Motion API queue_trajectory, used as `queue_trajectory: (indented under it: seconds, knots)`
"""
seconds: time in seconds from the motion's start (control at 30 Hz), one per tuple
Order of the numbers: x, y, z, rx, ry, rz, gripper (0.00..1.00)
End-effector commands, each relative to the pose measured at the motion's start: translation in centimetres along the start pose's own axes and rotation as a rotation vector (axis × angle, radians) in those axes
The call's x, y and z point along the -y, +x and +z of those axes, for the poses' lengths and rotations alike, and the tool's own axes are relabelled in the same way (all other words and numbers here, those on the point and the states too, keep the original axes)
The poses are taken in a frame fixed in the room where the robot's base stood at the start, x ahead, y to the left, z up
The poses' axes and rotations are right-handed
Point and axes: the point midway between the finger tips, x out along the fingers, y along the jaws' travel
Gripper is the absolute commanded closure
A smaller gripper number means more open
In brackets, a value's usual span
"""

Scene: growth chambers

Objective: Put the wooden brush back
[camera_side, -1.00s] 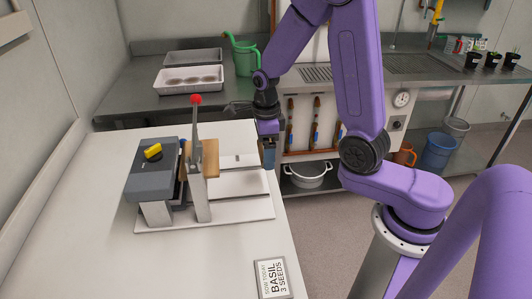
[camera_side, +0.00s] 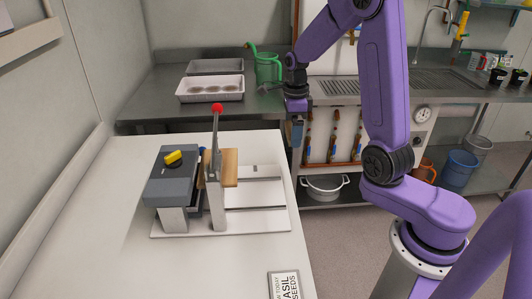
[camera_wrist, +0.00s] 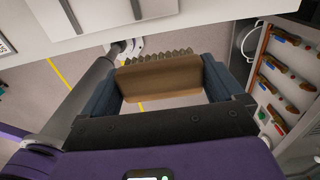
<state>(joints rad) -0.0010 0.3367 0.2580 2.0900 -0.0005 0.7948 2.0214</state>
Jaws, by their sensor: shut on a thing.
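The wooden brush (camera_wrist: 160,80) shows in the wrist view as a brown block with a row of short, dark bristles along its far edge. My gripper (camera_wrist: 160,88) is shut on it, with one blue-grey finger at each end of the block. In the side view my gripper (camera_side: 296,135) points down, just past the right edge of the white table and above its top. The brush is too small there to make out clearly. A device on a white base (camera_side: 255,222) stands on the table, with a red-knobbed lever (camera_side: 216,140), a wooden block (camera_side: 230,168) and a grey box (camera_side: 172,185).
A white panel (camera_side: 346,125) with several slim, brown-and-blue items hangs behind my gripper, under the steel counter. A white pot (camera_side: 325,187) sits on the shelf below. Trays (camera_side: 212,92) and a green watering can (camera_side: 268,68) stand on the counter. The table's front is mostly clear.

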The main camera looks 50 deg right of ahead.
Motion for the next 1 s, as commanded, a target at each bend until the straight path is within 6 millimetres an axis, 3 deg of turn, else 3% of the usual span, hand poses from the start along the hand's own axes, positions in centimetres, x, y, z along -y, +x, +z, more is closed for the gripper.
queue_trajectory:
  seconds: [0.53,0.8,1.0]
  knots:
    - [7.8,4.1,4.6,-0.001,-0.001,0.001,0.39]
    - [10.4,7.9,6.2,-0.001,-0.001,0.001,0.39]
    - [11.3,9.1,6.7,0.0,0.0,0.0,0.39]
